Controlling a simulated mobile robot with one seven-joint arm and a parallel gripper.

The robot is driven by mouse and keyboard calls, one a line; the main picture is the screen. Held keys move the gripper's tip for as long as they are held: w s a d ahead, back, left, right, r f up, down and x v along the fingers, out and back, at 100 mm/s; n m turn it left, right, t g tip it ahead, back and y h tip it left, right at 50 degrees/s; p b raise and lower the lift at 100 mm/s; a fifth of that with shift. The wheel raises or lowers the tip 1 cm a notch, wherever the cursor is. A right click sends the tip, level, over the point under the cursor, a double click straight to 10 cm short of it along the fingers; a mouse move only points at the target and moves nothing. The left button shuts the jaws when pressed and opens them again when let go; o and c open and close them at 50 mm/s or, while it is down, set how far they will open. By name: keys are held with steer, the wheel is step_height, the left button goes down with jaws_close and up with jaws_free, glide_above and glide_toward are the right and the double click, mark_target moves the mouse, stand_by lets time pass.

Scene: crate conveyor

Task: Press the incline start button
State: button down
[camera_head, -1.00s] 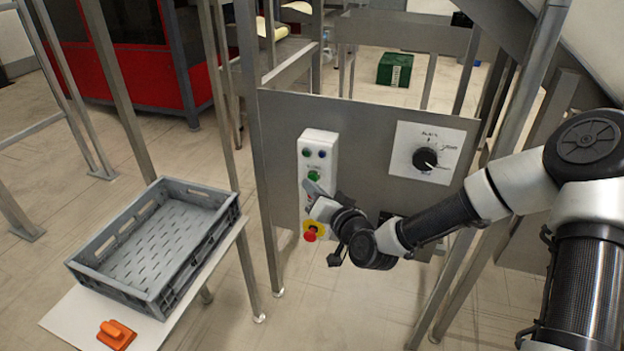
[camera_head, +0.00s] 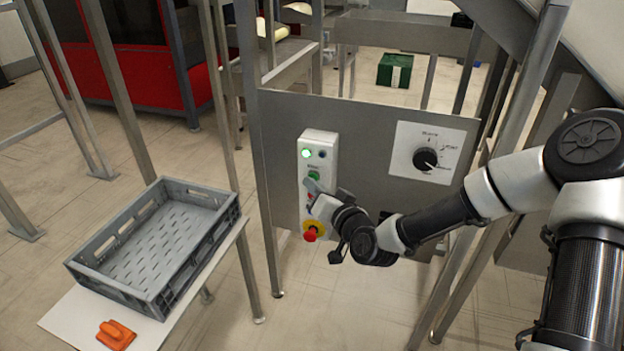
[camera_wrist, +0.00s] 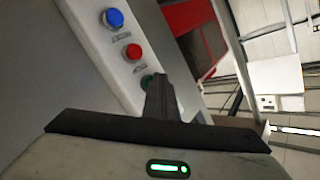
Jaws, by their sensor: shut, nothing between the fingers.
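A white control box (camera_head: 319,150) is mounted on the grey panel. Its green start button (camera_head: 314,176) sits under two lamps, and the left lamp (camera_head: 306,153) glows green. My gripper (camera_head: 318,188) is shut and empty, its tip at the green button. In the wrist view, the fingers (camera_wrist: 160,95) cover much of the green button (camera_wrist: 147,81); whether they touch it I cannot tell. A red button (camera_wrist: 134,51) and a blue button (camera_wrist: 113,18) show beyond it there. In the head view my gripper hides much of the box's lower part.
A red emergency stop (camera_head: 311,232) on yellow is below my gripper. A black rotary knob (camera_head: 425,159) is on the panel to the right. A grey crate (camera_head: 82,275) stands on a white table at left with an orange object (camera_head: 116,335). Metal posts flank the panel.

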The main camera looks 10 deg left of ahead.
steer(key=shift+s, duration=0.8)
steer(key=s, duration=0.5)
steer(key=shift+a+b, duration=0.25)
steer(key=shift+b, duration=0.05)
stand_by(0.3)
